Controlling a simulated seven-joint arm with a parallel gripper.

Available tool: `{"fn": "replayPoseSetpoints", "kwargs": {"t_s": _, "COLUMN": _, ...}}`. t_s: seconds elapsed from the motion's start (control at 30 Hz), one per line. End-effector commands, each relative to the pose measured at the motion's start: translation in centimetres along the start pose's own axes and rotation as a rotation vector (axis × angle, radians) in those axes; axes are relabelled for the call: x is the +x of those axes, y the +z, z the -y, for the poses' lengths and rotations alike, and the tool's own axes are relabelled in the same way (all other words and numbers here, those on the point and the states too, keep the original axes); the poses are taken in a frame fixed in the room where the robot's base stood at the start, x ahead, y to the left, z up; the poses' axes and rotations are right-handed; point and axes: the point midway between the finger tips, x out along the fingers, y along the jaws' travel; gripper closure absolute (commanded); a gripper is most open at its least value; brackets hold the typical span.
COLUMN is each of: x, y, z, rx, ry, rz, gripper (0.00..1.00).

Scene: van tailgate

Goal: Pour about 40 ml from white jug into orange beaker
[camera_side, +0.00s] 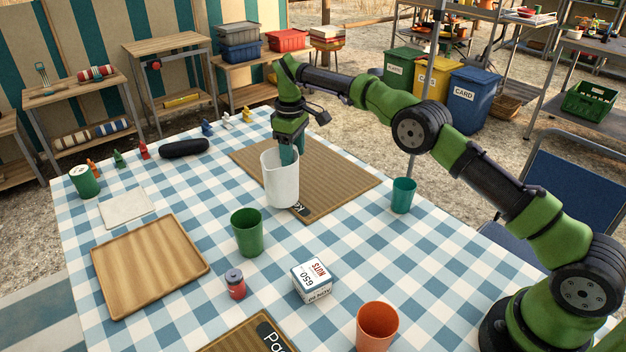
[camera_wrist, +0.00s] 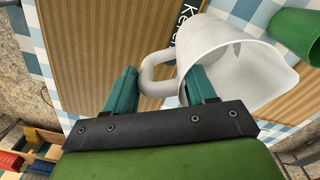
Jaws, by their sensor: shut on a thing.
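The white jug (camera_side: 281,180) stands upright at the near edge of a brown ribbed mat in the side view; I cannot tell whether it touches the surface. My gripper (camera_side: 289,150) reaches down at its far side. In the wrist view my gripper (camera_wrist: 160,92) is shut on the jug, with teal fingers on either side of the handle. The white jug (camera_wrist: 225,60) shows its open top there; no liquid level can be made out. The orange beaker (camera_side: 377,327) stands at the front of the table, well apart from the jug.
A wooden tray (camera_side: 150,264) lies at left. The brown mat (camera_side: 340,181) lies behind.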

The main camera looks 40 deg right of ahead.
Motion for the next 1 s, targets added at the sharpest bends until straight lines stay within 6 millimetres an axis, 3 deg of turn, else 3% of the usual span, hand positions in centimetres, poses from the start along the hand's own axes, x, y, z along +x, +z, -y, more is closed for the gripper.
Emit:
{"fn": "replayPoseSetpoints", "kwargs": {"t_s": 0.17, "x": -0.7, "y": 0.3, "z": 0.0, "rx": 0.035, "ry": -0.009, "rz": -0.002, "gripper": 1.0}}
{"fn": "replayPoseSetpoints", "kwargs": {"t_s": 0.37, "x": -3.3, "y": 2.2, "z": 0.3, "rx": 0.179, "ry": -0.004, "rz": 0.0, "gripper": 1.0}}
{"fn": "replayPoseSetpoints", "kwargs": {"t_s": 0.77, "x": -12.3, "y": 9.7, "z": 1.7, "rx": 0.545, "ry": 0.005, "rz": 0.009, "gripper": 1.0}}
{"fn": "replayPoseSetpoints", "kwargs": {"t_s": 1.0, "x": -16.5, "y": 13.8, "z": 4.2, "rx": 0.731, "ry": -0.005, "rz": 0.014, "gripper": 1.0}}
